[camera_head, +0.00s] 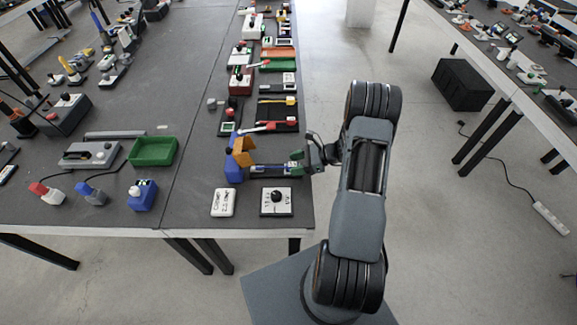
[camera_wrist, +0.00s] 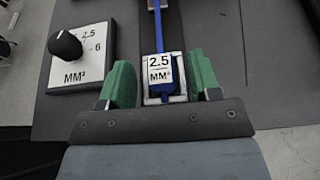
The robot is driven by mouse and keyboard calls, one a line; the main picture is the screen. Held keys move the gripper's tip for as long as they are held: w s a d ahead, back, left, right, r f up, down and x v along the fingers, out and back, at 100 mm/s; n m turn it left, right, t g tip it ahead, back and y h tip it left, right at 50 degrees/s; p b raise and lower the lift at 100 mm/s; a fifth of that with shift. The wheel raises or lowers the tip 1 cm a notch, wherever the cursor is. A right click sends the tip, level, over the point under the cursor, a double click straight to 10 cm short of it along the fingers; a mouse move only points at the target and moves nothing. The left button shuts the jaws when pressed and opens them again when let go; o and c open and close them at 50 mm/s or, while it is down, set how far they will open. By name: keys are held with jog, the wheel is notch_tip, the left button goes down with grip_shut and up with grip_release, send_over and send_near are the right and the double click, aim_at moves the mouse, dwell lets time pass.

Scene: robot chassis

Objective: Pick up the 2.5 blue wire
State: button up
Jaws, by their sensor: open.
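My gripper (camera_wrist: 160,72) is open, with one green finger on each side of the labelled block.
A selector knob on a white plate (camera_head: 276,201) stands close by, also left in the wrist view (camera_wrist: 82,55). A white labelled box (camera_head: 223,203), an orange and blue holder (camera_head: 241,154) and red-handled tools (camera_head: 262,127) are near. A green tray (camera_head: 153,151) is further left.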

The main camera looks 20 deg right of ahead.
jog(key=c, duration=1)
grip_shut()
jog(key=shift+r, duration=0.1)
